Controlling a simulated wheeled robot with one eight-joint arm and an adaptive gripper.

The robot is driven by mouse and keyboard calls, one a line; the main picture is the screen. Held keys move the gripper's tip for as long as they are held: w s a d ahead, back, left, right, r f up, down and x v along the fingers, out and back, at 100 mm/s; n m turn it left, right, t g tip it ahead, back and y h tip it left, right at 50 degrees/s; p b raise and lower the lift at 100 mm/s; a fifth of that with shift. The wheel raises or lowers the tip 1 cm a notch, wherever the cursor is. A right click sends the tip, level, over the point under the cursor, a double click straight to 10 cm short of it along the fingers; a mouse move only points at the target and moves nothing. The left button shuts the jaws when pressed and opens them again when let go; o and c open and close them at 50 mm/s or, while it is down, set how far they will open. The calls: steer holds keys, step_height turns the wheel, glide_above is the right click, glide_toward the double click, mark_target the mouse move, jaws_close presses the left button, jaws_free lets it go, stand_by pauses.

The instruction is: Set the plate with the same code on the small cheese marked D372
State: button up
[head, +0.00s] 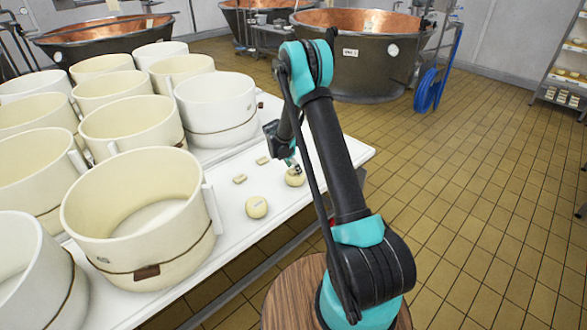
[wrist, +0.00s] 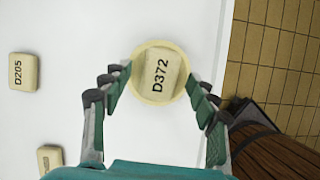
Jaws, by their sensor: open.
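A cream plate marked D372 (wrist: 162,73) lies flat on top of a small round pale cheese (wrist: 141,86) in the wrist view. The plate covers most of the cheese's top, so any marking under it is hidden. My gripper (wrist: 162,98) is open, its fingers apart on either side of the cheese and plate. In the head view my gripper (head: 294,168) is low over this cheese (head: 295,180), near the table's right side. Another plate, marked D205 (wrist: 23,72), lies on the white table to the left. A further plate (wrist: 50,157) is partly cut off.
A second small cheese (head: 256,208) with a label stands nearer on the white table (head: 225,205). Several large cream moulds (head: 140,220) crowd the table's left. Copper vats (head: 360,60) stand behind. The tiled floor to the right is open.

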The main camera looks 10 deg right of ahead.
steer(key=v, duration=1.2)
steer(key=s+d+r+m+y, duration=0.1)
steer(key=s+d+r+m, duration=0.3)
steer(key=s+r+m, duration=0.4)
steer(key=s+d+m+t+y, duration=0.1)
steer(key=s+d+m, duration=0.1)
steer(key=s+m, duration=0.6)
steer(key=s+d+m+y, duration=0.2)
steer(key=s+m, duration=0.6)
steer(key=s, duration=1.5)
steer(key=shift+d+t, duration=0.4)
steer(key=shift+d, duration=0.05)
